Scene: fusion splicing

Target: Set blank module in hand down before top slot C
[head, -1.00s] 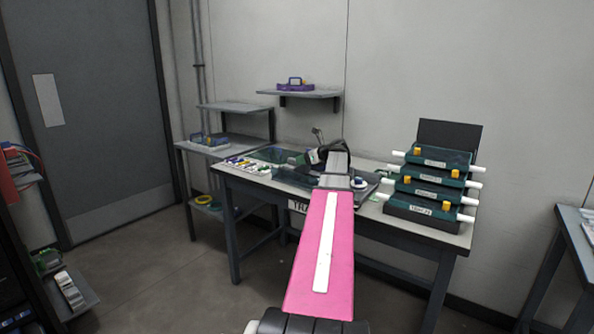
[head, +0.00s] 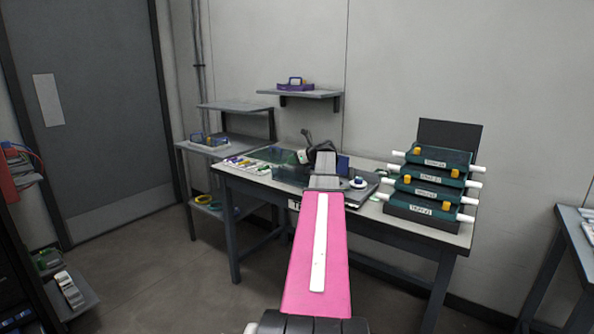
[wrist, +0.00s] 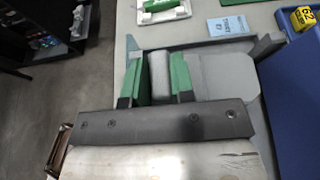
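My gripper (wrist: 158,78) has two green fingers. They are closed around a grey, round-edged block, the blank module (wrist: 159,70), in the wrist view. The fingers and module are over a grey tray-like surface (wrist: 220,75) with raised dark edges; I cannot tell whether the module touches it. No slot lettered C is readable in either view. In the head view my pink arm reaches to the bench (head: 385,209), and its dark wrist hides the module and most of the gripper.
A light blue label card (wrist: 232,27) and a white tray with a green piece (wrist: 162,8) lie beyond. Stacked teal trays (head: 432,178) stand at the bench's right.

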